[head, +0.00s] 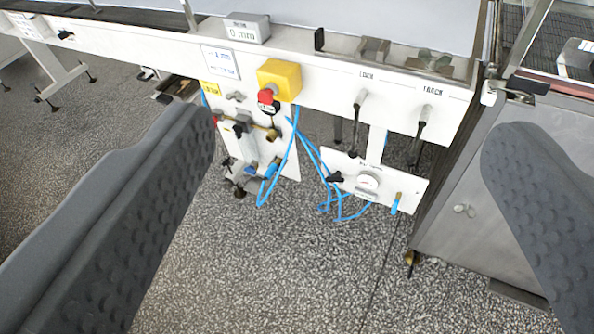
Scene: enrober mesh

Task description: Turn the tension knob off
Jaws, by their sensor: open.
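The wide-open fingers of my gripper (350,128) frame the left and right of the view, with nothing between them. Beyond them, a small white plate (412,190) hangs below the machine's white rail. It carries a black knob (335,178) at its left, a round white dial or gauge (367,184) and a brass fitting with a blue end (396,203). The lettering on this plate is too small to read, so I cannot tell for sure which part is the tension knob. My gripper is apart from the plate.
The white rail (320,70) holds a yellow box (279,79) with a red button and two levers, LOCK (359,110) and TRACK (422,122). Another fitting plate (285,165) and loose blue hoses (292,150) hang left. A metal cabinet (470,185) stands right.

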